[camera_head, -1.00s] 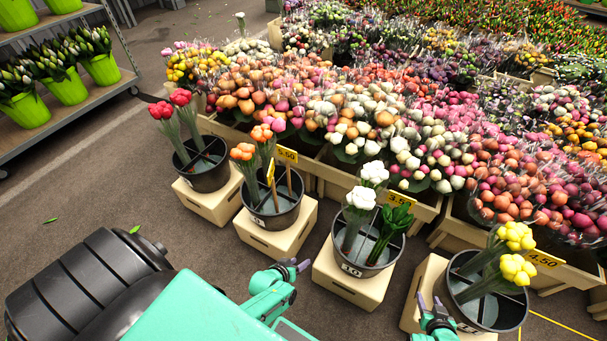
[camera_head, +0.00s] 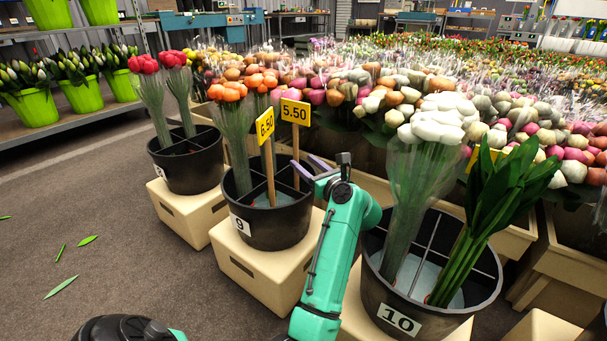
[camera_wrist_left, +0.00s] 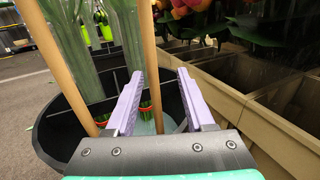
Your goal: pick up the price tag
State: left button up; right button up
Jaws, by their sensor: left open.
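Two yellow price tags on wooden sticks stand in the black bucket numbered 9 (camera_head: 285,230): the 6.50 tag (camera_head: 265,127) and the 5.50 tag (camera_head: 295,111). My left gripper (camera_head: 312,168) is at the bucket's right rim, beside the 5.50 tag's stick and below its plate. In the left wrist view my gripper (camera_wrist_left: 162,90) is open. One wooden stick (camera_wrist_left: 150,50) appears between its fingers, closer to the left one; contact is not clear. Another stick (camera_wrist_left: 65,70) is further left. The tag plates are out of the wrist view.
Orange tulips (camera_head: 235,110) stand in the same bucket. Bucket 10 (camera_head: 440,318), with white tulips (camera_head: 438,118) and green leaves (camera_head: 490,210), is close on the right. A bucket of red tulips (camera_head: 190,165) stands left. Crates of flowers fill the back. The floor at left is mostly clear.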

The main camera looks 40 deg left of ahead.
aim_at(295, 159)
pick_arm(q)
jog(key=b+x, duration=0.1)
jog(key=x, duration=0.1)
jog(key=b+x, duration=0.1)
jog(key=x, duration=0.1)
jog(key=s+b+x, duration=0.1)
jog(key=b, duration=0.1)
jog(key=shift+w+a, duration=0.15)
jog(key=shift+a, duration=0.4)
jog(key=shift+w+a+r, duration=0.2)
jog(key=shift+a, duration=0.15)
grip_shut()
